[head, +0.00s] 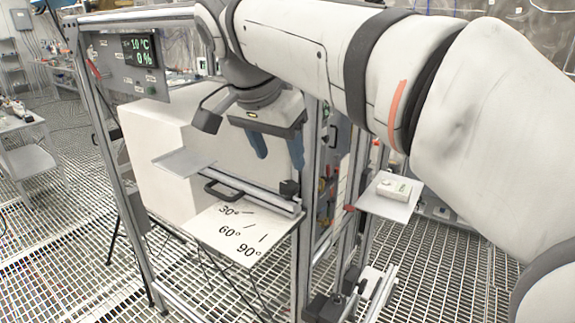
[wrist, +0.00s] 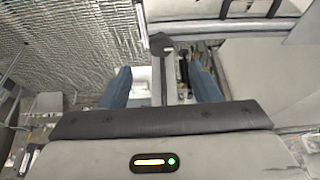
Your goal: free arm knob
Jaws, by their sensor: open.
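In the head view a silver swing arm (head: 250,192) lies above a white angle plate (head: 215,232) marked 30°, 60° and 90°. A small black knob (head: 289,188) sits at the arm's right end, and a black handle (head: 222,190) is on its left part. My gripper (head: 277,152) is open, blue fingers pointing down, above the knob and apart from it. In the wrist view a dark round knob (wrist: 162,43) shows beyond the fingertips, roughly centred between the fingers of my gripper (wrist: 161,82). Nothing is between the fingers.
A grey panel with a green display (head: 140,52) hangs at upper left. A large white box (head: 155,150) stands behind the plate. Aluminium posts (head: 303,250) rise close to the knob. A small shelf (head: 385,207) with a white device (head: 394,188) is at right.

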